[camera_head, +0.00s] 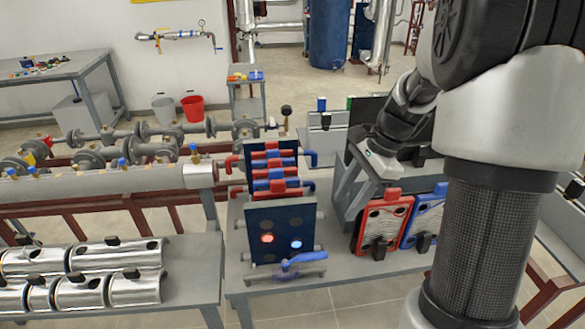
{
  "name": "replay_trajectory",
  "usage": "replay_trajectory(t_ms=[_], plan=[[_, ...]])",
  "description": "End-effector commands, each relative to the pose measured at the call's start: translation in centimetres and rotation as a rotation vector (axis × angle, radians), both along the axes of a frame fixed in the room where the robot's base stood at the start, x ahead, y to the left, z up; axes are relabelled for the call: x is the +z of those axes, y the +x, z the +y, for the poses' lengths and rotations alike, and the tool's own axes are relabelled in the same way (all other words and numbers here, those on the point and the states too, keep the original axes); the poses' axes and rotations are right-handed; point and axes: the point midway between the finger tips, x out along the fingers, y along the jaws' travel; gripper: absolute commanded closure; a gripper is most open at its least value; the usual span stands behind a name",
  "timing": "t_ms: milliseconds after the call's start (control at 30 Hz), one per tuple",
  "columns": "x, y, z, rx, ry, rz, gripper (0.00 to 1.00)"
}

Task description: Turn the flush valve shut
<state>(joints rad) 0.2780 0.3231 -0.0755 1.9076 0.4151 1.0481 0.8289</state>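A valve with a blue lever handle (304,260) sits low at the front of the plate exchanger (283,228), on a grey horizontal pipe. Its lever lies roughly along that pipe, tilted slightly up to the right. No label shows that it is the flush valve. The exchanger has a dark blue front plate with a lit red port and a lit blue port, and red and blue plates behind. My gripper (376,163) is up and to the right of the valve, clear of it, above the red framed plate.
A red framed plate (383,222) and a blue one (425,218) stand upright right of the exchanger on the grey bench (340,266). Shiny metal cylinders (80,272) lie on the left bench. Piping with blue handles runs behind. Bench space before the red plate is bare.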

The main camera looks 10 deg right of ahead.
Motion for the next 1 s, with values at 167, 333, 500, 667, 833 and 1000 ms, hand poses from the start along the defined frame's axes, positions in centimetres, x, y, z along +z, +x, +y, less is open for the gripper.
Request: replay_trajectory(t_ms=[167,333,500,667,833,1000], plan=[[-2.8,1.2,-1.1,-0.130,0.046,0.076,0.62],[-4.2,1.3,-0.8,-0.145,0.052,0.087,0.62],[-7.0,1.2,0.5,-0.142,0.052,0.088,0.62],[-10.3,1.2,1.8,-0.142,0.052,0.090,0.62],[-13.8,1.1,3.3,-0.141,0.052,0.089,0.62],[-16.7,1.2,4.5,-0.141,0.050,0.087,0.62]])
